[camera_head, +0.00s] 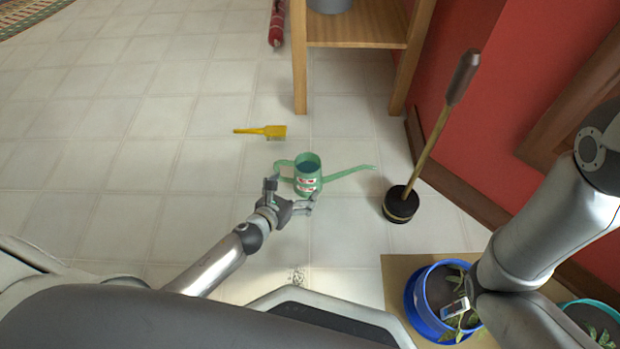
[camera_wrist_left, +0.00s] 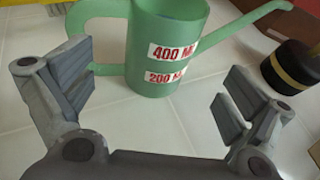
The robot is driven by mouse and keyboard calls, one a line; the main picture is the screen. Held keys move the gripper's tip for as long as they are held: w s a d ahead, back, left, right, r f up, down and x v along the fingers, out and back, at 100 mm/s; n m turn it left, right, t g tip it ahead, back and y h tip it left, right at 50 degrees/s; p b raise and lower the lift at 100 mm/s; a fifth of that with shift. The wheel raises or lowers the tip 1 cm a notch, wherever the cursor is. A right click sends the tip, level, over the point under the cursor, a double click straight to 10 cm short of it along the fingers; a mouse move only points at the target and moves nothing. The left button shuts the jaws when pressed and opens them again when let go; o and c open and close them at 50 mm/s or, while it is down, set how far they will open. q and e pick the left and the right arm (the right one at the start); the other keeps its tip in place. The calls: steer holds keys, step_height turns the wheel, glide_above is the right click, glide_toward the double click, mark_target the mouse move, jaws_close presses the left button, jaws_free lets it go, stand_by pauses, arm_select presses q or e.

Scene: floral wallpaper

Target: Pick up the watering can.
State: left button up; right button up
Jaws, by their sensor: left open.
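The green watering can (camera_head: 308,183) stands upright on the tiled floor, its handle to the left and its long spout pointing right. My left gripper (camera_head: 291,192) is open and close to the near side of the can. In the left wrist view the can (camera_wrist_left: 165,45) shows beyond the two spread fingers of my gripper (camera_wrist_left: 160,85), with red-and-white labels reading 400 and 200. Nothing is between the fingers as far as I can see. My right arm comes in from the right in the head view, but its gripper does not show clearly.
A plunger (camera_head: 401,204) stands right of the spout, near the red wall. A yellow brush (camera_head: 262,131) lies behind the can. A wooden table (camera_head: 355,30) stands at the back. A blue plant pot (camera_head: 420,300) sits at the lower right. The floor to the left is clear.

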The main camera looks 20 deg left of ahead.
mark_target(301, 181)
arm_select(q)
steer(key=shift+w+d+f, duration=0.1)
steer(key=shift+w+f, duration=0.25)
steer(key=shift+w, duration=0.25)
steer(key=b+x, duration=0.2)
steer(key=x, duration=0.2)
steer(key=shift+w+f+b, duration=0.15)
steer(key=shift+w+b, duration=0.05)
steer(key=shift+b, duration=0.2)
steer(key=shift+w+d+f, duration=0.1)
steer(key=shift+w, duration=0.35)
steer(key=c, duration=1.3)
steer(key=shift+c, duration=1.1)
